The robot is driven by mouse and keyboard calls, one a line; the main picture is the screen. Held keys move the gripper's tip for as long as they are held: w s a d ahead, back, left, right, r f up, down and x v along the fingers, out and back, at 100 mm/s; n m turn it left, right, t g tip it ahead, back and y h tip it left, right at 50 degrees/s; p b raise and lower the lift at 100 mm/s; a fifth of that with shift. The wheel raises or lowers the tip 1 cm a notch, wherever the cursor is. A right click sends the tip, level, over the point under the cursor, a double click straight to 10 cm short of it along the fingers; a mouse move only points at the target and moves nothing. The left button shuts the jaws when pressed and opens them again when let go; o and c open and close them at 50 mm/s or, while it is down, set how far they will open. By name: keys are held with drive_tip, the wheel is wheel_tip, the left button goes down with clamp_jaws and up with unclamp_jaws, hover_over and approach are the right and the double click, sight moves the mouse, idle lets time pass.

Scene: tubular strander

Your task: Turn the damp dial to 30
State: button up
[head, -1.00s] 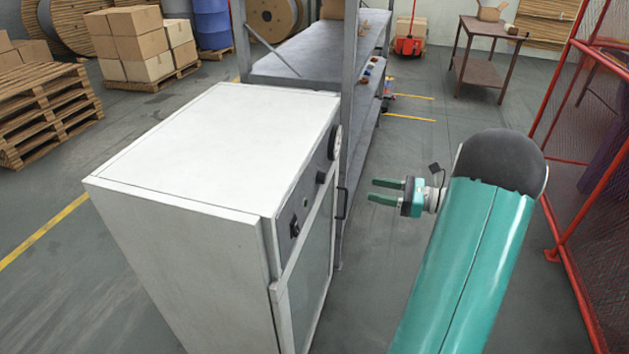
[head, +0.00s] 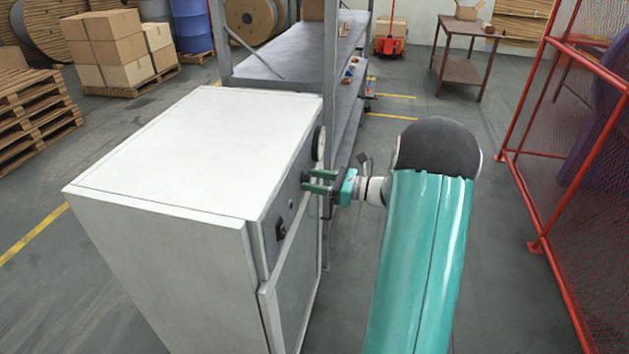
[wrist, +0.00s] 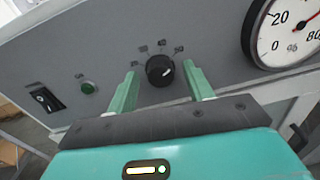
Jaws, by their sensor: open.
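The damp dial (wrist: 160,70) is a round black knob with a white pointer line on the grey panel (wrist: 100,50) of a white cabinet (head: 200,150). The pointer tilts up and to the right. My gripper (wrist: 160,88) is open, with one green finger on each side of the knob. I cannot tell whether either finger touches it. In the head view, my gripper (head: 318,182) is at the cabinet's panel and the fingers hide the knob.
A white gauge (wrist: 290,30) with a red needle is right of the knob in the wrist view. A green button (wrist: 88,87) and a black switch (wrist: 45,99) are to the left. A shelf rack (head: 300,55) stands behind the cabinet, and a red mesh fence (head: 570,150) at right.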

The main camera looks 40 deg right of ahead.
drive_tip(key=shift+w+a, duration=0.1)
drive_tip(key=shift+w, duration=0.05)
drive_tip(key=c, duration=1)
drive_tip(key=shift+n, duration=0.3)
drive_tip(key=n, duration=0.8)
drive_tip(key=shift+f, duration=0.1)
drive_tip(key=n, duration=0.3)
drive_tip(key=shift+n+y, duration=0.3)
drive_tip(key=shift+n, duration=2)
